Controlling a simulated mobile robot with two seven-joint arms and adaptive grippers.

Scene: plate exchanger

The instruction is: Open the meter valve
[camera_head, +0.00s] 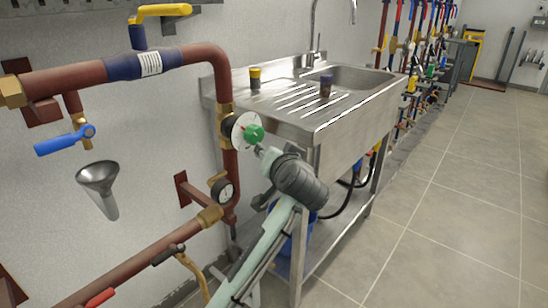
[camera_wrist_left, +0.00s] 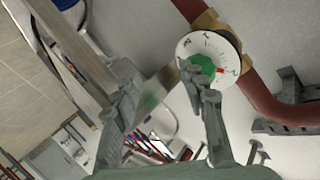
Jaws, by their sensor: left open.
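The meter valve is a round white dial (camera_head: 240,124) with a green knob (camera_head: 254,134) at its centre, fitted on the vertical brown pipe. In the left wrist view the dial (camera_wrist_left: 228,51) is near the top, with the green knob (camera_wrist_left: 203,64) partly behind one finger and a red mark beside it. My left gripper (camera_wrist_left: 160,88) is open, its fingers spread apart. One finger overlaps the knob in that view; I cannot tell whether it touches. In the head view my left gripper (camera_head: 265,152) is just below and right of the knob. My right gripper is not in view.
A yellow-handled valve (camera_head: 160,11) is on the upper pipe and a blue lever (camera_head: 65,140) hangs at the left. A steel sink (camera_head: 335,115) stands close on the right. The tiled floor (camera_head: 440,220) is clear.

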